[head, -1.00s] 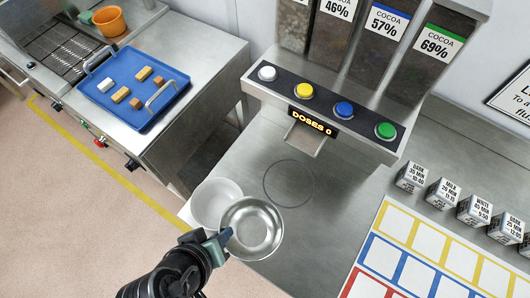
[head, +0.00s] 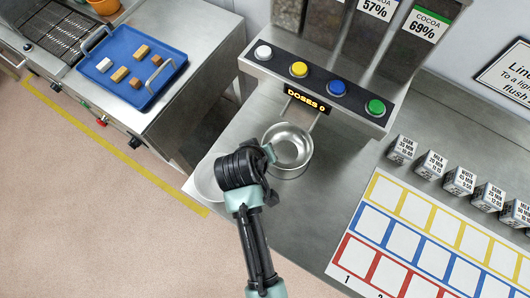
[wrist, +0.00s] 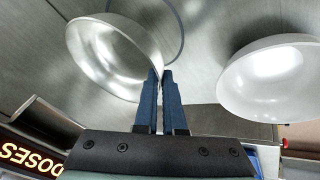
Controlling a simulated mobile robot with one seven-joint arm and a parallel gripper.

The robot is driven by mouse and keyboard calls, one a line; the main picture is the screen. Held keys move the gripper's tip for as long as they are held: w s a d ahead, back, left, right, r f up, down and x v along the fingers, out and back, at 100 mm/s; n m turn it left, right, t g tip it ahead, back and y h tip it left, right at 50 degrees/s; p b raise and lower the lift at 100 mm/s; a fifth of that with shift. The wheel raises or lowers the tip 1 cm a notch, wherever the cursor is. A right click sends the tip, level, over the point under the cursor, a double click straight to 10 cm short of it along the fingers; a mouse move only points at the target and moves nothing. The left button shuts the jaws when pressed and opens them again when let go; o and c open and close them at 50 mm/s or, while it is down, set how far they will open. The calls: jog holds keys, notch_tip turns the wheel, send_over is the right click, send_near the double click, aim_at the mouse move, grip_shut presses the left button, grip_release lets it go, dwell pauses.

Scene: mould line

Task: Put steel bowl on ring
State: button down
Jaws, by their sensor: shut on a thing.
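The steel bowl (head: 289,148) is shiny and upright, below the dispenser's spout in the head view. My gripper (head: 270,153) is shut on its left rim there. In the wrist view the blue fingers (wrist: 160,76) pinch the rim of the steel bowl (wrist: 110,55). Part of the ring (wrist: 181,40), a thin dark line on the steel counter, curves beside the bowl in the wrist view. In the head view the bowl hides most or all of the ring. I cannot tell whether the bowl touches the counter.
A white bowl (wrist: 275,80) stands close by; my arm partly hides it in the head view. The dispenser with its coloured buttons (head: 299,69) and "DOSES 0" display (head: 307,98) overhangs behind. Labelled cubes (head: 431,165) and a coloured grid sheet (head: 405,248) are right. A blue tray (head: 122,88) is left.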

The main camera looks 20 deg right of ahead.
notch_tip(320, 180, down, 3)
jog(key=shift+r, duration=0.15)
jog(key=shift+w+d+p, duration=0.1)
jog(key=shift+d+p, duration=0.05)
jog(key=shift+p, duration=0.3)
jog(key=shift+f, duration=0.25)
jog(key=c, duration=1.5)
grip_release()
jog(key=shift+f, duration=0.2)
jog(key=o, duration=0.5)
